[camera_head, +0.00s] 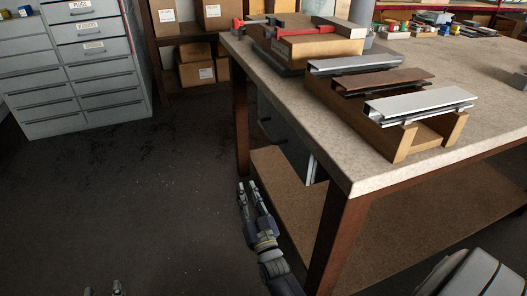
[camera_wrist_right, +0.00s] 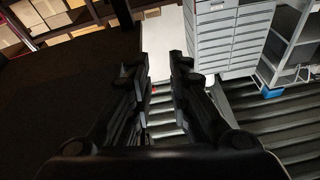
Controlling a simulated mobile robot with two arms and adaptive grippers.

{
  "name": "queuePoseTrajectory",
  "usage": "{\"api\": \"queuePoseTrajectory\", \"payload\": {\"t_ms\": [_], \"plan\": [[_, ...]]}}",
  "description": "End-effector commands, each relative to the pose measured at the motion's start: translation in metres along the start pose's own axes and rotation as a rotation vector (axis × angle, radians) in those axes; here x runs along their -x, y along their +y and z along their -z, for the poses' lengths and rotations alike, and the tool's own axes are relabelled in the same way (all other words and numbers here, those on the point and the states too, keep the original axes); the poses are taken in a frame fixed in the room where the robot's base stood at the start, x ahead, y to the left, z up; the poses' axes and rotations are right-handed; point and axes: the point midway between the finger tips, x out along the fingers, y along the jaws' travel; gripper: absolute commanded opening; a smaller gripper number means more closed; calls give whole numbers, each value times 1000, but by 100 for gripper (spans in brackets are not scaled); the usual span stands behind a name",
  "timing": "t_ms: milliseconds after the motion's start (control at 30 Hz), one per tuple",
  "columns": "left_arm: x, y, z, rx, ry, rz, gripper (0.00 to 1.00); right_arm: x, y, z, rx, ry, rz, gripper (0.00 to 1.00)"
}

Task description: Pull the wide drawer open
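A grey cabinet (camera_head: 75,65) with several drawers stands at the upper left of the head view. Its drawers look shut, some with white labels; I cannot tell which one is the wide drawer. A grey drawer cabinet (camera_wrist_right: 228,38) also shows in the right wrist view, beyond the fingers. My right gripper (camera_head: 249,186) is beside the workbench's left side, far from the cabinet; its fingers are apart with nothing between them. In the right wrist view the gripper (camera_wrist_right: 163,62) is also open and empty. Only the tips of my left gripper (camera_head: 103,290) show at the bottom edge, apart.
The workbench (camera_head: 300,115) fills the right side and carries metal profiles on wooden blocks (camera_head: 395,142) and red clamps (camera_head: 300,31). Its lower shelf (camera_head: 285,180) is close to my right gripper. Cardboard boxes (camera_head: 195,72) stand at the back. The dark floor (camera_head: 150,190) is clear.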

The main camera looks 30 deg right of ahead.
Motion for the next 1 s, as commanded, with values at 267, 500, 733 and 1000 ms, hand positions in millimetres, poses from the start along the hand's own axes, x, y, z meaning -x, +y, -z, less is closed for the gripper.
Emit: {"api": "queuePoseTrajectory", "payload": {"t_ms": [267, 500, 733, 1000], "plan": [[35, 3, 96, 4, 302, -6, 40, -10, 32, 84, -20, 398, -75, 18], [50, 4, 126, 5, 379, -8, 40, -12, 39, 114, -21, 491, -91, 18], [54, 6, 137, 6, 442, -11, 40, -43, 42, 131, -21, 492, -91, 18], [64, 8, 157, 10, 561, -18, 40, -86, 47, 152, -21, 488, -90, 18]]}}
